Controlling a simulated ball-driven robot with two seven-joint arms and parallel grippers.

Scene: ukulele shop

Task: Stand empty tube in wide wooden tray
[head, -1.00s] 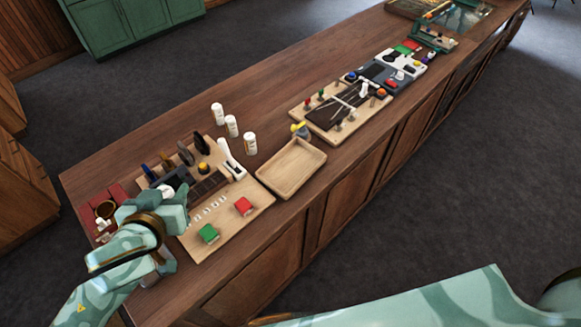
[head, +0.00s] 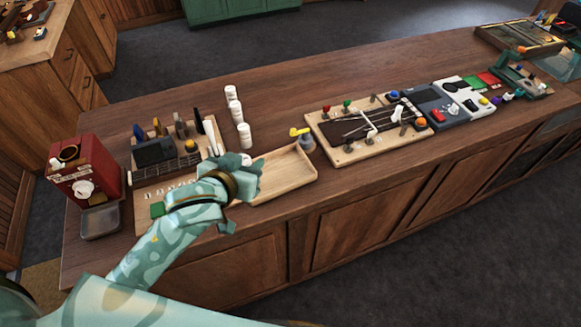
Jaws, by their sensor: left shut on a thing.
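The wide wooden tray (head: 295,179) lies on the counter, shallow and pale; its left end is partly covered by my left gripper. My left gripper (head: 248,180) is shut at the tray's left end, seen from behind. A small white piece (head: 246,159) shows at its fingers, probably the tube; the rest is hidden. I cannot tell whether it touches the tray. Three white tubes (head: 244,136) stand upright in a row behind the tray, apart from the gripper. My right gripper is not in view.
A wooden board with small tools (head: 150,188) lies left of the tray, partly behind my arm. A red machine (head: 86,172) stands at the far left. A small yellow-topped item (head: 301,133) stands behind the tray. A string jig board (head: 345,155) lies to the right.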

